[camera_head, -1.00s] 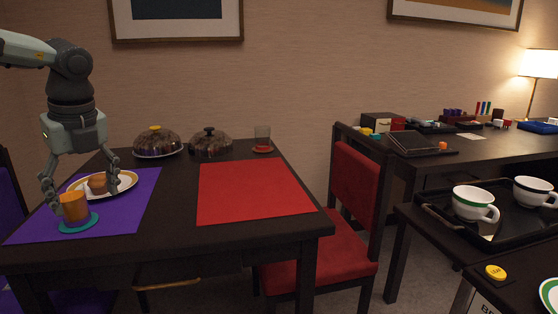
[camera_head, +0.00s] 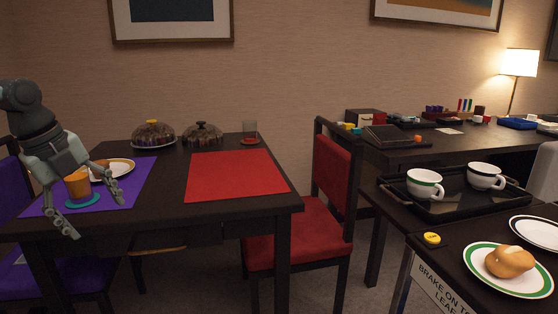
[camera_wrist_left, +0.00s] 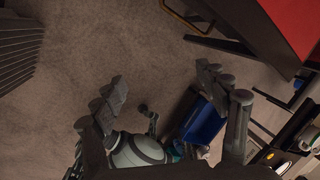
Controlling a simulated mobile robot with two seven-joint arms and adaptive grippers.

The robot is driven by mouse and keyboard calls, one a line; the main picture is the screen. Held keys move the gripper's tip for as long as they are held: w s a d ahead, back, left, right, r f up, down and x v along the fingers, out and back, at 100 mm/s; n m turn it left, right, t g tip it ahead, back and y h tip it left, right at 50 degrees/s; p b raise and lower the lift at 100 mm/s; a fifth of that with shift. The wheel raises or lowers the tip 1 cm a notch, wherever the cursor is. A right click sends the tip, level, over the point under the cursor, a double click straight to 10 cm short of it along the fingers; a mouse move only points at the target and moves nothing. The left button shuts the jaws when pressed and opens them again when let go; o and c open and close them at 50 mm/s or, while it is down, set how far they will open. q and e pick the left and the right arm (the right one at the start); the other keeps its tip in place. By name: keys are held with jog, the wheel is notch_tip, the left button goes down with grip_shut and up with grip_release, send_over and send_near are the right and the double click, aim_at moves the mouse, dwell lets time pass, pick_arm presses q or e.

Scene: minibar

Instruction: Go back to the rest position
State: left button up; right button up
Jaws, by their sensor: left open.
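My left gripper (camera_head: 97,217) is open and empty at the left of the head view. Its fingers are spread in front of the dark table. An orange cup (camera_head: 77,185) stands upright on a teal coaster (camera_head: 84,201) on the purple mat (camera_head: 138,185). The gripper is apart from the cup. My right gripper does not show.
A red mat (camera_head: 235,176), two domed covers (camera_head: 153,134) (camera_head: 203,134) and a glass (camera_head: 250,130) are on the table. A red chair (camera_head: 332,175) stands at its right.

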pick_arm(q)
jog(key=w+a+f+n+t+h+p, duration=0.1)
jog(key=a+f+n+t+h, duration=0.1)
jog(key=a+f+n+t, duration=0.9)
jog(key=s+a+f+n+y, duration=0.3)
jog(key=s+f+n+y, duration=0.25)
jog(key=f, duration=0.25)
jog(key=s+d+f+n+g+y+p, duration=0.1)
jog(key=s+d+f+n+g, duration=0.25)
jog(key=s+f, duration=0.4)
jog(key=s+d+f+n+g+y, duration=0.1)
jog(key=s+d+f+n+g, duration=0.3)
jog(key=f, duration=0.7)
jog(key=s+d+f+g+h, duration=0.1)
jog(key=s+d+f, duration=0.1)
jog(key=s+d, duration=0.2)
jog(key=s+d+f+g+h, duration=0.1)
jog(key=s+d+f+g, duration=0.1)
jog(key=d, duration=0.7)
jog(key=s+f, duration=0.1)
jog(key=s, duration=0.1)
jog(key=shift+s+d+f+m, duration=0.2)
jog(key=shift+s+f+m, duration=0.05)
jog(key=shift+s+m, duration=0.15)
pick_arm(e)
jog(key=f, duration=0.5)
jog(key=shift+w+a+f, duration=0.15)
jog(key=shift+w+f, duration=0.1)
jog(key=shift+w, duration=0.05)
